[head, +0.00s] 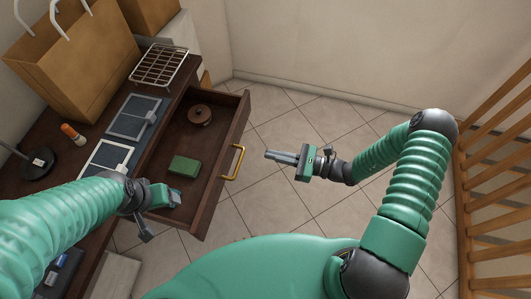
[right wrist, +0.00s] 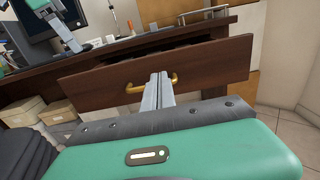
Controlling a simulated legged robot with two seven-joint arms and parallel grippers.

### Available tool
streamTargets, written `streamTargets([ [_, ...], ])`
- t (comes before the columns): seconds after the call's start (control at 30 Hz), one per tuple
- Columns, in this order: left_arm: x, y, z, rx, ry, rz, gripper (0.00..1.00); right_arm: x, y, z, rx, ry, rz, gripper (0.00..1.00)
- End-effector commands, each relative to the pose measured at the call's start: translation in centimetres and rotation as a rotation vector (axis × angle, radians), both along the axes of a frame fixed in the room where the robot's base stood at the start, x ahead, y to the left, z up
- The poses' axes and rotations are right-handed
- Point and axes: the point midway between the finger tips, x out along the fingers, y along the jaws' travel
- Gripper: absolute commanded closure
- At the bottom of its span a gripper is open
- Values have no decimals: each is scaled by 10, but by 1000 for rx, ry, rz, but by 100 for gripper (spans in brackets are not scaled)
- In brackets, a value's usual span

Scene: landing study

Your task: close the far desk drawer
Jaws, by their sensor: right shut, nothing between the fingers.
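The desk drawer (head: 217,190) is dark brown wood and stands pulled out from the desk, with a brass handle (head: 235,163) on its front. A green box (head: 184,166) and a round brown object (head: 199,115) lie inside it. My right gripper (head: 268,155) is shut and empty, a short way out from the drawer front, pointing toward the handle. In the right wrist view its fingers (right wrist: 160,85) overlap the middle of the handle, and the drawer front (right wrist: 205,65) shows behind; contact does not show. My left gripper (head: 165,198) is over the drawer's near end; its fingers are unclear.
The desk (head: 45,190) carries a paper bag (head: 80,65), a wire rack (head: 160,65), a lamp base (head: 37,165), an orange-capped bottle (head: 73,134) and dark framed panels (head: 135,117). Wooden slats (head: 500,150) stand at the right. Tiled floor (head: 290,205) is clear before the drawer.

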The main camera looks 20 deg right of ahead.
Motion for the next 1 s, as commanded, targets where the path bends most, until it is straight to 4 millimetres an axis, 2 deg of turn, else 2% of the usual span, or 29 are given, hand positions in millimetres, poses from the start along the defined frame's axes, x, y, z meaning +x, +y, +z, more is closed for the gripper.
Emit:
streamTargets([
  [0.3, 0, 0, -9, 0, 0, 0, 26, 34, 61, -2, 0, 0, 7, 100],
  [0.5, 0, 0, -14, 0, 0, 0, 26, 51, 91, -2, 0, 1, 6, 100],
  [0.7, 0, 0, -15, 0, 0, 0, 26, 57, 101, -1, -1, 2, 4, 100],
  [1.0, 0, 0, -14, 0, 0, 0, 26, 57, 101, -1, -1, 2, 4, 100],
])
